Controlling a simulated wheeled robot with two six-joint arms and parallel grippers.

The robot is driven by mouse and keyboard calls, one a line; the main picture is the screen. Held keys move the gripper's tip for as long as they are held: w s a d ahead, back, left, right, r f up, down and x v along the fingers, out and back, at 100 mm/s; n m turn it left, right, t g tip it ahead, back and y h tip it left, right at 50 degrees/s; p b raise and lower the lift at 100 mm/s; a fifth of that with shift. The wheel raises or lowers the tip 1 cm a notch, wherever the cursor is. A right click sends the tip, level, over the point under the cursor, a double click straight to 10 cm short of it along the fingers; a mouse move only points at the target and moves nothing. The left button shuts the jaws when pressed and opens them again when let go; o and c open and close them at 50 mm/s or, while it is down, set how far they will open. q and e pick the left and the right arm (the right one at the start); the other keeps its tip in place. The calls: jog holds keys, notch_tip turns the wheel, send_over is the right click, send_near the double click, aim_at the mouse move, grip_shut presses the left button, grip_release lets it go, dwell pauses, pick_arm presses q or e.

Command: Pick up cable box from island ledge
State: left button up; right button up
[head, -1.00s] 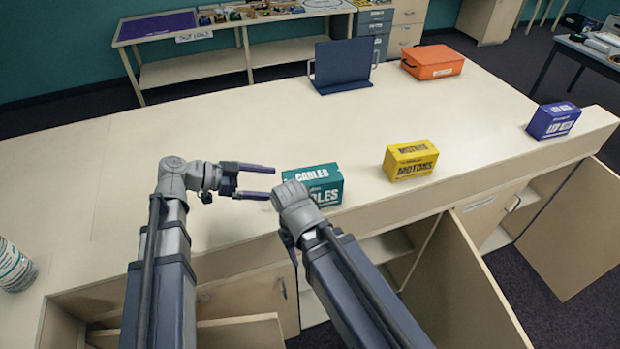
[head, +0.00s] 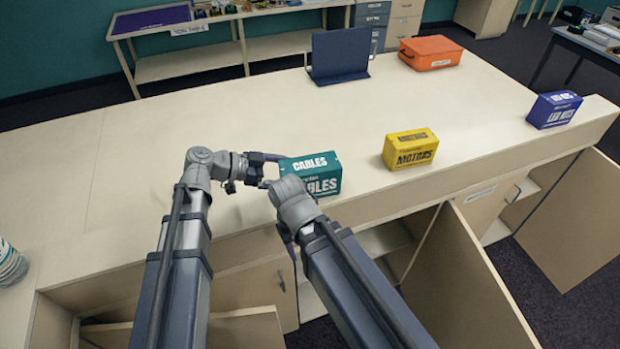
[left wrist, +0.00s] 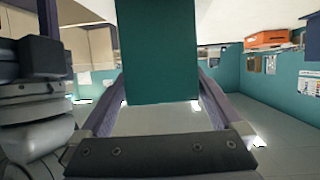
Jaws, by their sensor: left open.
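The teal cable box (head: 318,174), lettered "CABLES", stands upright on the island ledge (head: 360,199) near its front edge. My left gripper (head: 272,170) is at the box's left end, with its jaws open. In the left wrist view the teal box (left wrist: 158,55) stands between the two open fingers (left wrist: 158,105); I cannot tell whether they touch it. My right arm reaches up in front of the box and hides its lower left part. The right gripper's fingers are mostly hidden behind its own wrist (head: 293,203).
A yellow motors box (head: 410,150) stands to the right of the cable box, and a blue box (head: 554,110) farther right. A dark upright panel (head: 340,55) and an orange case (head: 431,52) stand at the back. Cabinet doors (head: 460,280) hang open below. The counter's left middle is clear.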

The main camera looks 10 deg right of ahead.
aim_at(310, 171)
pick_arm(q)
jog(key=x, duration=0.3)
jog(key=b+x, duration=0.1)
jog(key=x, duration=0.1)
jog(key=shift+w+d+r, duration=0.15)
jog(key=shift+d+r, duration=0.1)
jog(key=shift+r, duration=0.15)
jog(key=shift+c, duration=0.2)
jog(key=c, duration=1.5)
jog(key=shift+r, duration=0.1)
notch_tip(310, 171, up, 10)
jog(key=p, duration=1)
